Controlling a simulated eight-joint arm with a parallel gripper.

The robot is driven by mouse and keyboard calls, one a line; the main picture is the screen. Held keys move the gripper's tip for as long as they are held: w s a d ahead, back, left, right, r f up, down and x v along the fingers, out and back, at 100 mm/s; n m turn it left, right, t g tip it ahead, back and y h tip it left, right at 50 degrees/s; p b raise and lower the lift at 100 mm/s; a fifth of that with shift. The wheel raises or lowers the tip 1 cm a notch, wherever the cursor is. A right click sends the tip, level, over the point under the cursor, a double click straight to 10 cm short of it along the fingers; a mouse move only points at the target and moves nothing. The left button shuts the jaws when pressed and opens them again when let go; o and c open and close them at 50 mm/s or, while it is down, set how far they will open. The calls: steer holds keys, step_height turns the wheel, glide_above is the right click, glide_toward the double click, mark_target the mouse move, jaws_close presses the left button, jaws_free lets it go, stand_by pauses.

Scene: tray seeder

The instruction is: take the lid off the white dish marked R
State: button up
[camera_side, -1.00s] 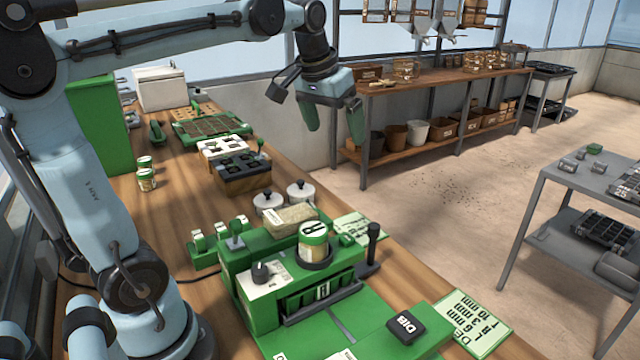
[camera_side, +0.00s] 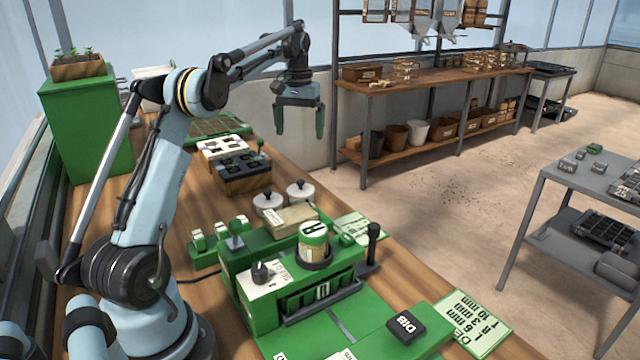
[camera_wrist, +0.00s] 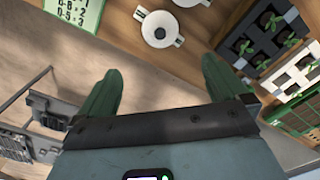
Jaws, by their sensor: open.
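Two small white lidded dishes with dark knobs stand close together on the wooden bench in the side view, one nearer (camera_side: 268,205) and one farther right (camera_side: 300,193). Both lids are on. I cannot read an R on either dish. In the wrist view one dish (camera_wrist: 160,28) shows whole at top centre, and the other (camera_wrist: 187,3) is cut off by the top edge. My gripper (camera_side: 299,130) is open and empty, well above the bench and beyond the dishes in the side view. Its green fingers (camera_wrist: 161,75) point toward the dishes in the wrist view.
A green seeder (camera_side: 262,318) with a labelled jar (camera_side: 312,247) stands in front of the dishes. A seedling block (camera_side: 243,181) stands behind them, beside a white tray (camera_side: 222,147). A green-and-white chart (camera_side: 362,228) lies to the right. Bare bench lies left of the dishes.

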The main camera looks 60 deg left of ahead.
mark_target(301, 181)
step_height(301, 181, down, 16)
steer(key=shift+s+r, duration=0.1)
stand_by(0.8)
steer(key=shift+c, duration=0.5)
steer(key=c, duration=0.8)
steer(key=shift+r, duration=0.15)
